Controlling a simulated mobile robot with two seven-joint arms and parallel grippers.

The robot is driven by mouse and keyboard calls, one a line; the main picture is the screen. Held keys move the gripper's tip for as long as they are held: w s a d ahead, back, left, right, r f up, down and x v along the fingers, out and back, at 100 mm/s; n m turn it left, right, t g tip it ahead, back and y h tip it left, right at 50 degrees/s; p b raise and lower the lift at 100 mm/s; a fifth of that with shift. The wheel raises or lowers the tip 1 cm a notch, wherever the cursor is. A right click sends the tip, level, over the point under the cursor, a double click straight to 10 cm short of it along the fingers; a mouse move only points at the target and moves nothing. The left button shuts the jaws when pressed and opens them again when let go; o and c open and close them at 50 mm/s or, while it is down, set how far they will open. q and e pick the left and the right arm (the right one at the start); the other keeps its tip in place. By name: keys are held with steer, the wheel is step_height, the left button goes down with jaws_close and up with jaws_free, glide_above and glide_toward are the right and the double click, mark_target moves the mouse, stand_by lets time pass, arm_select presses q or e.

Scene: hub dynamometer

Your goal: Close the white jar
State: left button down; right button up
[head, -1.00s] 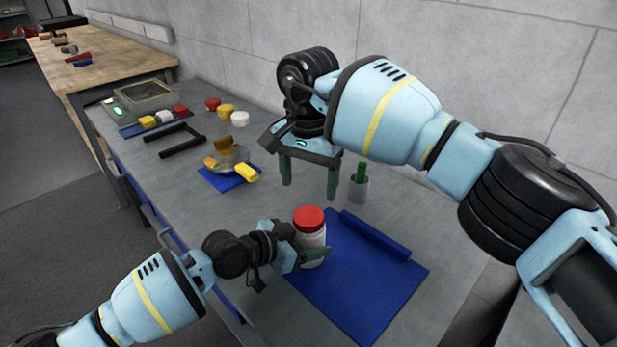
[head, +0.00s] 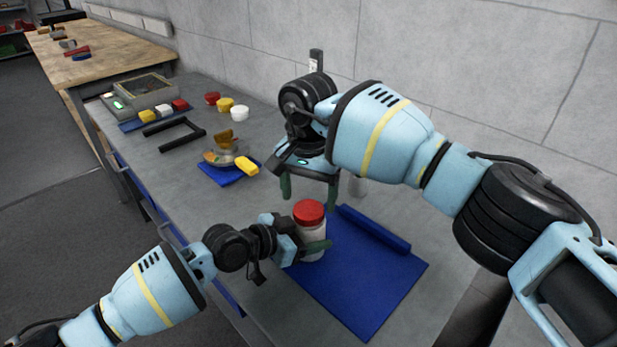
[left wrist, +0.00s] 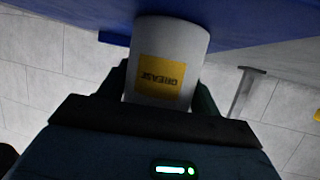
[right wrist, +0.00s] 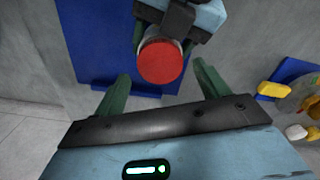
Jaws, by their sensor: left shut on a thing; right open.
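The white jar (head: 313,240) stands upright at the left edge of the blue mat, with a red lid (head: 309,211) on its top. Whether the lid is screwed down or only resting cannot be told. My left gripper (head: 303,250) is shut around the jar's body, below the lid. The left wrist view shows the jar (left wrist: 172,50) between the fingers, with a yellow "GREASE" label. My right gripper (head: 309,191) is open and points down above the lid. In the right wrist view the lid (right wrist: 160,62) lies between and beyond the empty fingers, apart from them.
The blue mat (head: 375,285) has a rolled edge at the back.

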mark_target(309, 232)
steer(key=shift+f, duration=1.45)
steer(key=c, duration=1)
steer(key=m, duration=0.3)
steer(key=shift+m, duration=0.3)
steer(key=m, duration=0.4)
steer(key=shift+m, duration=0.3)
steer(key=m, duration=0.4)
steer(key=shift+m, duration=0.4)
steer(key=m, duration=0.3)
steer(key=o, duration=1.1)
steer(key=shift+c, duration=0.2)
